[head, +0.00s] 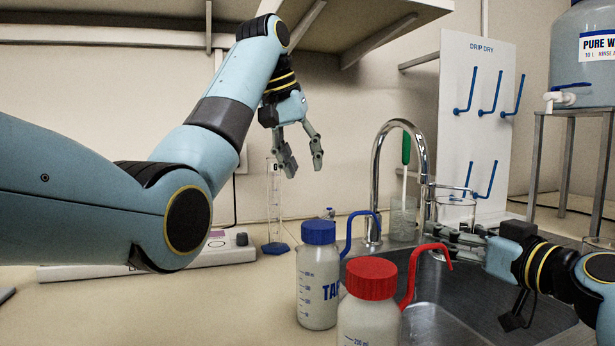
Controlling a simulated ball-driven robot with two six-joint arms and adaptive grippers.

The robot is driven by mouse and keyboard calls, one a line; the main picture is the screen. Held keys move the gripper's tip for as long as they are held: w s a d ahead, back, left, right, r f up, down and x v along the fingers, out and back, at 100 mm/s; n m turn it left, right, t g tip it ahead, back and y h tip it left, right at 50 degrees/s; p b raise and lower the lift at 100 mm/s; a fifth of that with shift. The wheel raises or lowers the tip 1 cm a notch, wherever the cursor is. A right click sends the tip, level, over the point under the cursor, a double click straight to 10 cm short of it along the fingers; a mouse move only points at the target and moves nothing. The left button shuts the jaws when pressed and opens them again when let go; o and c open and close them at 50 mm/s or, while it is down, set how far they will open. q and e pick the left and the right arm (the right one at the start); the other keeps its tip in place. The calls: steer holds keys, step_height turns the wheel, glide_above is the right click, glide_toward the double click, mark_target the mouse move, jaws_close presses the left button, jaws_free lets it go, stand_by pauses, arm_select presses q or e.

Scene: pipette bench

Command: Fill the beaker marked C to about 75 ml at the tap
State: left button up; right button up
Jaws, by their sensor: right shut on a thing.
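The chrome tap (421,160) arches over the sink (436,318). A clear glass beaker (456,211) is just right of the tap's spout. My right gripper (452,240) reaches in from the right and is shut on this beaker; its fingers hide the lower part. No letter C can be read on it, and I cannot tell a water level. My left gripper (301,166) is raised in front of the wall, open and empty, well left of the tap.
A blue-capped wash bottle (318,283) and a red-capped wash bottle (369,317) stand at the sink's left edge. A glass with a green-handled brush (403,218) stands behind the tap. A measuring cylinder (275,205), drip-dry board (477,120) and water tank (583,75) are behind.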

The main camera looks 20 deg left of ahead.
steer(key=shift+w, duration=0.1)
steer(key=shift+c, duration=0.5)
steer(key=x, duration=0.7)
stand_by(1.5)
